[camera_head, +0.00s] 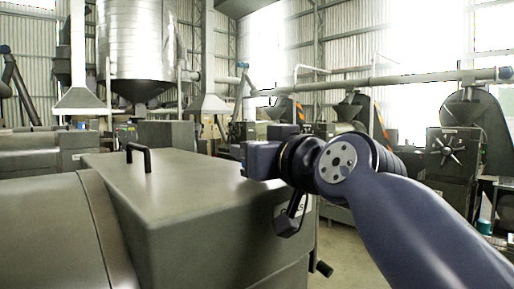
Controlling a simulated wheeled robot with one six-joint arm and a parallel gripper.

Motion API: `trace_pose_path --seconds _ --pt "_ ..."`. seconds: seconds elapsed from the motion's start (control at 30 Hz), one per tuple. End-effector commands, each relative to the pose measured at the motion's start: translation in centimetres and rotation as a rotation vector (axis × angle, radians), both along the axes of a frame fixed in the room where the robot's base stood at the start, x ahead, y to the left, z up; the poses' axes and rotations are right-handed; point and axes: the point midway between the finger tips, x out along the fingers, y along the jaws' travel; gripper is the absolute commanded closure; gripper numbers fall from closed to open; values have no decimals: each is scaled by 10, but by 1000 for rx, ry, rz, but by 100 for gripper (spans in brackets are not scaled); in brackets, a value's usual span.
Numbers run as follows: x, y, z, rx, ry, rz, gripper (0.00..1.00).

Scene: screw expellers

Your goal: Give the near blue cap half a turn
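Several small blue parts that could be caps show. One blue end (505,73) sits on the long horizontal pipe at the upper right. Another blue part (244,66) tops a thin pipe behind my arm, and one more (4,49) shows at the far left edge. I cannot tell which is the near blue cap. My gripper (290,222) seems to be the dark part hanging below my wrist, beside the right end of the grey machine housing. Its fingers are not clear, and I see nothing held in it. It appears apart from all these blue parts.
The large grey housing (200,205) with a black handle (139,157) fills the foreground. A machine with a star-shaped handwheel (447,150) stands at the right. A metal silo (138,40) rises at the back left. Open floor (345,255) shows below my arm.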

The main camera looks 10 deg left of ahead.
Motion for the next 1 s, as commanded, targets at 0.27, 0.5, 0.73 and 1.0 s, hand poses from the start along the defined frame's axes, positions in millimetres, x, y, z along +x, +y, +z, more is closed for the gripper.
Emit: trace_pose_path --seconds 0.27,0.5,0.73,1.0 --pt "0 0 0 0 -1 -1 82" --pt "0 0 0 0 -1 -1 47" --pt "0 0 0 0 0 -1 39" --pt "-11 -9 -1 1 -3 -3 39"
